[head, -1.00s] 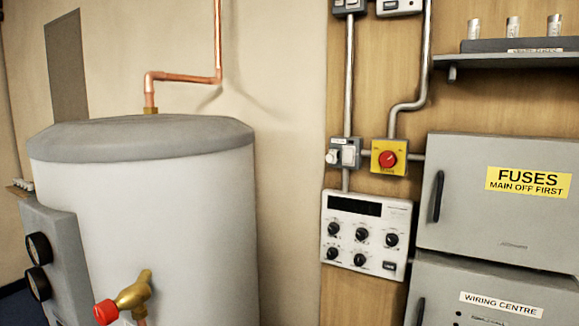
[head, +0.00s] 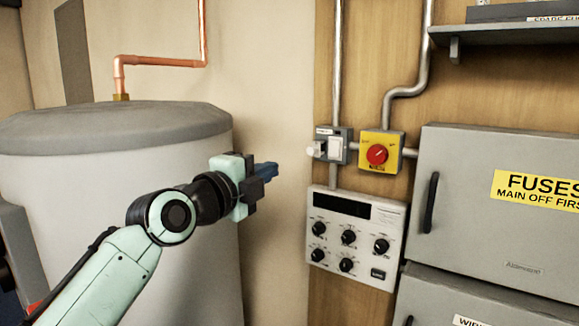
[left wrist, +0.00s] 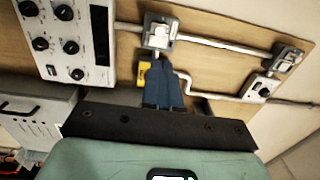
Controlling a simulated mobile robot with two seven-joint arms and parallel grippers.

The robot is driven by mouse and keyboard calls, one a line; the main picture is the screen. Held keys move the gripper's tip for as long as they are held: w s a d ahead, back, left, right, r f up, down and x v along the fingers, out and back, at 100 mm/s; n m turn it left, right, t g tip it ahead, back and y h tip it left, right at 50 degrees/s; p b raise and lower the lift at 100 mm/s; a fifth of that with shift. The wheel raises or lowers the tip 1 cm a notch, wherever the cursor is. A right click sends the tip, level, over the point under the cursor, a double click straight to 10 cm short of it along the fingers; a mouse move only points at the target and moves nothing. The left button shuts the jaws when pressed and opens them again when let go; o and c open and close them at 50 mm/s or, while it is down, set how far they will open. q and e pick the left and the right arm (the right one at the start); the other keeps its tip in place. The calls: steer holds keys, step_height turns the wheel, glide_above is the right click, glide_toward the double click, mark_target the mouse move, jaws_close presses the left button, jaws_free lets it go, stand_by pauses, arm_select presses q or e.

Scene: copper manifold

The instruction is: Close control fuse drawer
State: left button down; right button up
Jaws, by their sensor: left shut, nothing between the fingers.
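A small grey switch box (head: 345,145) with a white faceplate is on the wooden board in the head view. A small pale part (head: 318,150) sticks out at its left side; it may be the control fuse drawer, but it is too small to be sure. The box also shows at the top of the left wrist view (left wrist: 160,33). My left gripper (head: 272,170) has blue fingers, shut and empty. In the head view it shows left of the box and slightly lower, pointing right. The fingers (left wrist: 163,82) appear below the box in the wrist view, apart from it. My right gripper is out of view.
A yellow isolator (head: 381,152) with a red knob sits right of the box. A white control panel (head: 352,236) with black knobs is below. The grey FUSES cabinet (head: 480,235) stands right. A large cylinder (head: 100,160) and copper pipe (head: 160,61) are left.

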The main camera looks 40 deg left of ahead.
mark_target(311, 152)
arm_select(q)
steer(key=w+p, duration=0.1)
steer(key=w, duration=0.3)
steer(key=w+a+p, duration=0.1)
steer(key=w+p, duration=0.1)
steer(key=w, duration=0.2)
steer(key=w+p, duration=0.1)
steer(key=w, duration=0.4)
steer(key=shift+a+r+p, duration=0.3)
steer(key=shift+a+p, duration=0.05)
steer(key=shift+p, duration=0.05)
steer(key=shift+w+f, duration=0.2)
steer(key=shift+w, duration=0.4)
steer(key=shift+s, duration=0.1)
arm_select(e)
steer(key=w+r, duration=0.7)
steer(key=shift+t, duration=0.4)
arm_select(q)
steer(key=shift+s, duration=0.1)
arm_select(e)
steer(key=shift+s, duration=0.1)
